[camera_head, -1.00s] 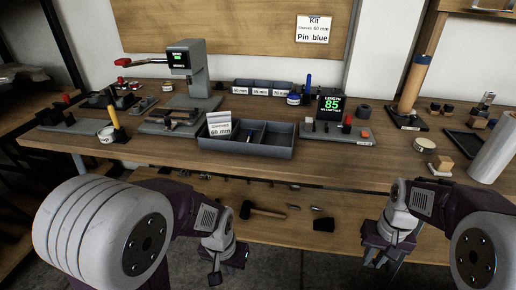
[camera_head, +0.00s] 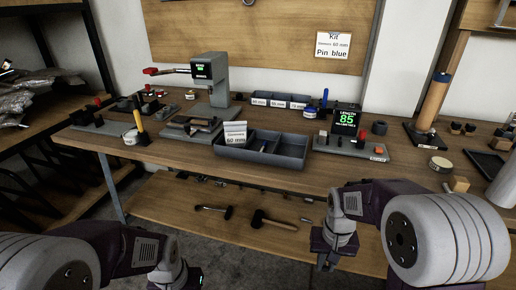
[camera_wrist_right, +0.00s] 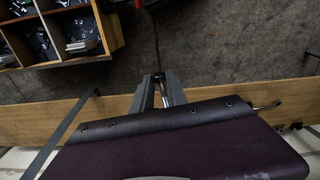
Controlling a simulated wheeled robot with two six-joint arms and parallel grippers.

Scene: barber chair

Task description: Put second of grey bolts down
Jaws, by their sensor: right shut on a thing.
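My right gripper (camera_head: 328,262) hangs low in front of the workbench, below the height of its top. In the right wrist view its fingers (camera_wrist_right: 161,88) are shut on a small, pale grey thin thing (camera_wrist_right: 164,98), seemingly a grey bolt, mostly hidden between them. My left gripper (camera_head: 178,282) shows at the bottom edge of the head view, partly cut off; its jaws are not clear. A grey divided tray (camera_head: 262,148) stands at the bench's front with a white label card (camera_head: 235,134) on its left part.
The workbench (camera_head: 330,178) carries a grey press (camera_head: 211,75), a length gauge reading 85 (camera_head: 346,120) and a small three-part bin (camera_head: 280,104). A hammer (camera_head: 270,220) lies on the lower shelf. A wooden compartment rack (camera_wrist_right: 60,32) with metal parts shows in the wrist view.

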